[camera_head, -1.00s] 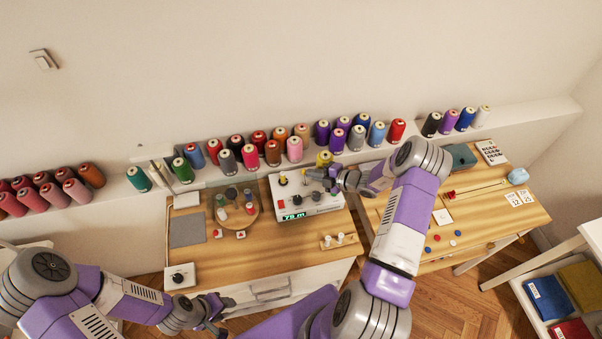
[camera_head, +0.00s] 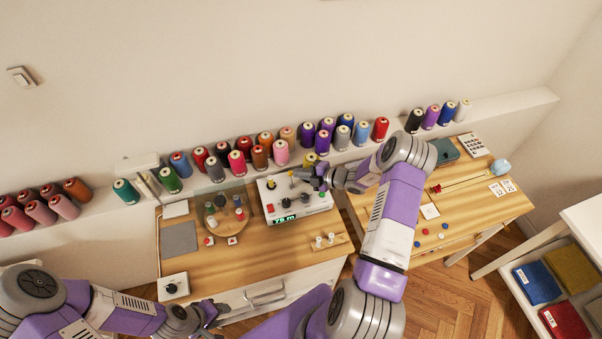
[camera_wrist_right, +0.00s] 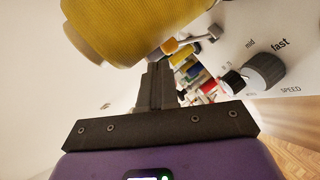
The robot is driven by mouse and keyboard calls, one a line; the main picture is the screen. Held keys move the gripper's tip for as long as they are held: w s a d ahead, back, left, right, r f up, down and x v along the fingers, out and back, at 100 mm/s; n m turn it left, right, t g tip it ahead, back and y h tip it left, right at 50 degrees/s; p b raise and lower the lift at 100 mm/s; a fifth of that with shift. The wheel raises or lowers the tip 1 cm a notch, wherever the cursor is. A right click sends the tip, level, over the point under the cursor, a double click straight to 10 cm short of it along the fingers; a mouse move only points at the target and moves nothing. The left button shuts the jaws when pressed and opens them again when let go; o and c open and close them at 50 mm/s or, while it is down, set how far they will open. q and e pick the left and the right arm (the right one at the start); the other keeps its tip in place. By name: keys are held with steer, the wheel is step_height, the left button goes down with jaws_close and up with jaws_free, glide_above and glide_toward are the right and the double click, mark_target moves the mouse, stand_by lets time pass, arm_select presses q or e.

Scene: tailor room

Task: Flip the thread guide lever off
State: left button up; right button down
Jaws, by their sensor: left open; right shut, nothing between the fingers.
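The white winding machine (camera_head: 297,214) sits on the wooden table in the head view, with a green display and several knobs. In the right wrist view, a small metal lever (camera_wrist_right: 196,41) with a grey end sticks up from its white panel, just beyond my fingers and near the yellow spool (camera_wrist_right: 130,22); I take it as the thread guide lever. My right gripper (camera_head: 306,173) is shut and empty above the back of the machine; in the right wrist view its fingertips (camera_wrist_right: 160,66) point towards the lever, contact unclear. My left gripper (camera_head: 213,313) is open at the table's front left.
The speed knob (camera_wrist_right: 265,71) is right of my right fingers. A round wooden spool stand (camera_head: 232,228) is left of the machine. A small peg board (camera_head: 328,244) lies in front. Thread spools line the wall shelf (camera_head: 210,182) close behind. A control box (camera_head: 173,286) sits front left.

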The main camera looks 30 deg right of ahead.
steer(key=s+d+r+p, duration=0.1)
steer(key=s+d+r, duration=0.6)
steer(key=s, duration=0.2)
steer(key=shift+d+r, duration=0.25)
steer(key=shift+r, duration=0.1)
